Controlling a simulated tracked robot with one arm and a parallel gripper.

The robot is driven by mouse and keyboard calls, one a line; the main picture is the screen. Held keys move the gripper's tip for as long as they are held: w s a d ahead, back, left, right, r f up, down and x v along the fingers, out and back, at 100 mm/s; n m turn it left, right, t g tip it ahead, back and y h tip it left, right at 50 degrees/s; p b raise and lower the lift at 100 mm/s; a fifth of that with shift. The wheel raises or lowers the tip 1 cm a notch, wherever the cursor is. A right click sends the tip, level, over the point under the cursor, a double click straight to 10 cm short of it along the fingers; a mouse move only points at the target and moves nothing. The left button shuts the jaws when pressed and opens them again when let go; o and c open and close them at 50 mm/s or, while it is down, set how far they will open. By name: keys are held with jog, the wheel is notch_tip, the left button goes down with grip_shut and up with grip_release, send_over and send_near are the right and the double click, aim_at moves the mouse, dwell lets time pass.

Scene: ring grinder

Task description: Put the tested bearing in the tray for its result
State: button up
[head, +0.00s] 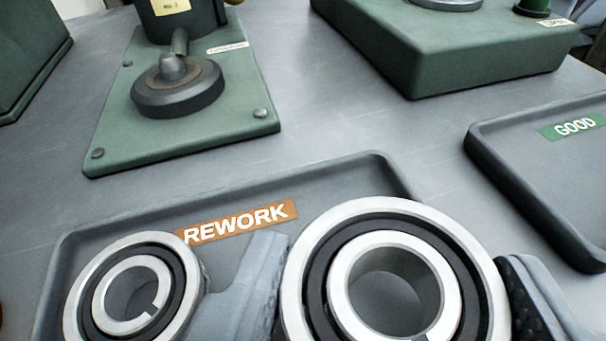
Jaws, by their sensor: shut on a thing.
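My gripper (395,290) is shut on a large bearing (467,254), with one finger on each side of its outer ring. The bearing's face is toward the camera, and its lower edge is cut off by the frame. The held bearing appears over the right part of the grey tray labelled REWORK (330,178); its height above the tray is unclear. A smaller-looking bearing (184,290) shows at the left of the REWORK tray, left of my left finger. The grey tray labelled GOOD (490,148) is at the right, partly out of frame, and its visible part is empty.
A green machine base (215,125) with a dark round fitting stands behind the REWORK tray. A thicker green block (455,60) stands at the back right, and another green box (30,50) at the back left. Bare grey bench (335,115) lies between them and the trays.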

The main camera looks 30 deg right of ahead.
aim_at(338, 234)
jog(key=w, duration=0.2)
jog(key=w+d, duration=0.1)
jog(key=shift+w+f, duration=0.2)
jog(key=shift+w, duration=0.2)
jog(key=shift+f+b, duration=0.8)
jog(key=shift+f, duration=1)
jog(key=shift+r, duration=0.1)
jog(key=o, duration=0.9)
jog(key=shift+o, duration=0.4)
jog(key=shift+a, duration=0.1)
jog(key=shift+s+a+r, duration=0.25)
jog(key=shift+s+a, duration=0.05)
jog(key=shift+s, duration=0.05)
jog(key=p+v, duration=0.2)
jog(key=v, duration=0.9)
